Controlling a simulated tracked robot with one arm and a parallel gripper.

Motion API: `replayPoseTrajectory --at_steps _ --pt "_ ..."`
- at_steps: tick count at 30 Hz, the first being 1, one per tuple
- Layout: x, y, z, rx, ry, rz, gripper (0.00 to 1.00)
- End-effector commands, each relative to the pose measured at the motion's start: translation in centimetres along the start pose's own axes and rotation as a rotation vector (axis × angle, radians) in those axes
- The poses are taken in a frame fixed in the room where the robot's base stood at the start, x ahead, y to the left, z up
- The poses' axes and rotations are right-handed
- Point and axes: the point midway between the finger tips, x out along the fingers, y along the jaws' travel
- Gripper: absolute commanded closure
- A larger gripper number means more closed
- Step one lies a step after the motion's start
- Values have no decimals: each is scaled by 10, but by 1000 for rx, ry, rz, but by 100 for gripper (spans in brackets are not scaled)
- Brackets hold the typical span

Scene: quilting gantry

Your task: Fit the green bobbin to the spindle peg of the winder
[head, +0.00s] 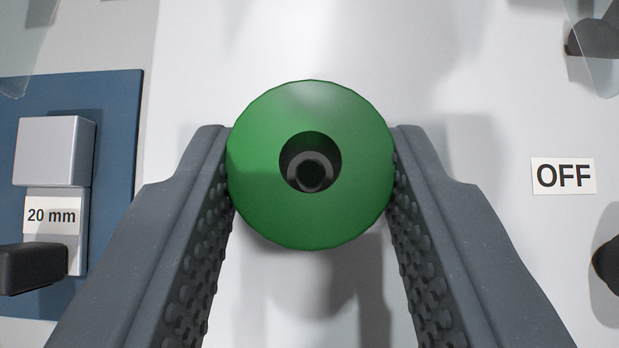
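The green bobbin (310,220), a round disc with a centre hole, is held between the two fingers of my gripper (311,170) in the head view. Both textured finger pads touch its sides. Through its hole I see a dark grey round end with a black centre, likely the spindle peg (311,174); it sits slightly below the middle of the hole. I cannot tell whether the bobbin is around the peg or above it. The rest of the peg and the bobbin's underside are hidden.
A blue plate (120,110) at left carries a grey block labelled 20 mm (55,150). A black part (30,268) lies in front of it. An OFF label (563,176) is at right, with dark knobs (606,262) at the right edge. The pale surface around the bobbin is clear.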

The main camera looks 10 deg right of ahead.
Motion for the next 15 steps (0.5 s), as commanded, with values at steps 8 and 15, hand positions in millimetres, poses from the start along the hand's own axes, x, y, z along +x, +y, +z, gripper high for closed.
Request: replayPoseTrajectory --at_steps 8,15 --pt "5 0 5 0 0 0 85" --pt "8 0 8 -1 0 0 85"
